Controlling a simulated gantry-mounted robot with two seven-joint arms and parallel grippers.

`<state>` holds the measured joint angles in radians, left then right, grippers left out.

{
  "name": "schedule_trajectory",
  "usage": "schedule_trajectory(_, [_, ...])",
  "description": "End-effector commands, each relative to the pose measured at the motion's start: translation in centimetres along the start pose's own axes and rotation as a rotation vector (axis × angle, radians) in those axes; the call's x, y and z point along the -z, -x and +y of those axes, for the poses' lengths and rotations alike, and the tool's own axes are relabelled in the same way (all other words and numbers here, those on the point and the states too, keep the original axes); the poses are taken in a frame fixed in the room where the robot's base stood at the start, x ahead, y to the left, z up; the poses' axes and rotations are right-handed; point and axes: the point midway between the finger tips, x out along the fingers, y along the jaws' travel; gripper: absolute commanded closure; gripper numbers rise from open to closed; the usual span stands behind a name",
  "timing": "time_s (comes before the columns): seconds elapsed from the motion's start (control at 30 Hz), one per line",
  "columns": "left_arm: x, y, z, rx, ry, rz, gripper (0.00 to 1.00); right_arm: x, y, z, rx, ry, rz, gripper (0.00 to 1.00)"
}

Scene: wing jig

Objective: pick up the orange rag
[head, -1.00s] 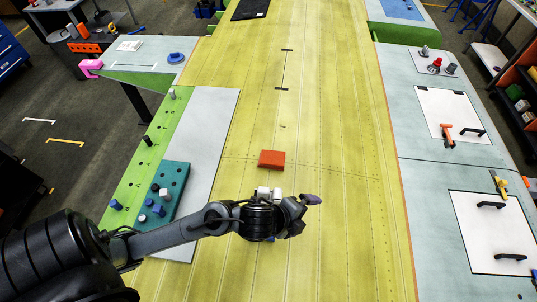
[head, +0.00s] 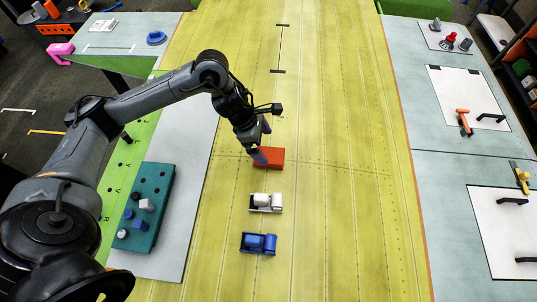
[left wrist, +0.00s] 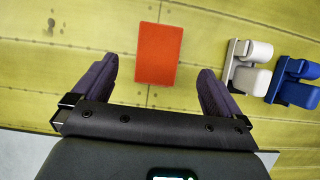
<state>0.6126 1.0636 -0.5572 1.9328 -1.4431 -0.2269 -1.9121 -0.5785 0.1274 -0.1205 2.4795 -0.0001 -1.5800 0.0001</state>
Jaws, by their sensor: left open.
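The orange rag (head: 272,157) is a flat, folded red-orange rectangle lying on the yellow wing panel (head: 330,200). It also shows in the left wrist view (left wrist: 159,53), just beyond the fingertips and between their lines. My left gripper (head: 262,144) is open above the rag's left end, with its fingers pointing down. Part of the rag's left end is hidden by a finger in the head view. My right gripper does not show.
A white toy-like truck (head: 266,202) and a blue one (head: 259,243) stand on the panel below the rag. A teal block with pegs (head: 160,180) lies on the left. The panel right of the rag is clear.

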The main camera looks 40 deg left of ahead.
Motion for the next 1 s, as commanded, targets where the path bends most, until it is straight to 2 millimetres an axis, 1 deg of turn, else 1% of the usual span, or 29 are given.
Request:
schedule_trajectory(0.1, [-0.1,-1.6,-0.1,0.003,0.003,-0.002,0.00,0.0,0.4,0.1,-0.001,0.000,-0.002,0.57])
schedule_trajectory(0.2, [-0.1,-2.5,0.0,0.001,0.002,-0.003,0.00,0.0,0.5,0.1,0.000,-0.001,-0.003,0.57])
schedule_trajectory(0.37, [-0.1,-3.2,0.0,0.000,0.003,-0.002,0.00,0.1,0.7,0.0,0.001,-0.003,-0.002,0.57])
schedule_trajectory(0.47, [-0.1,-3.9,0.0,0.002,0.005,-0.002,0.00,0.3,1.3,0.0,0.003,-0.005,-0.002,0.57])
schedule_trajectory(0.63, [0.0,-6.1,0.1,0.003,0.006,-0.002,0.00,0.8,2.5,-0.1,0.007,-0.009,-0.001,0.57])
schedule_trajectory(0.73, [0.0,-7.3,0.1,0.000,0.004,-0.002,0.00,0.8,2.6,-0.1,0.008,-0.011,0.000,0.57])
schedule_trajectory(0.83, [0.0,-8.0,0.1,-0.001,0.003,-0.003,0.00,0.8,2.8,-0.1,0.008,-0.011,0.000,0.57])
schedule_trajectory(1.0, [0.1,-8.3,0.2,-0.002,0.002,-0.002,0.00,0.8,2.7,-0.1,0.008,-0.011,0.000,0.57])
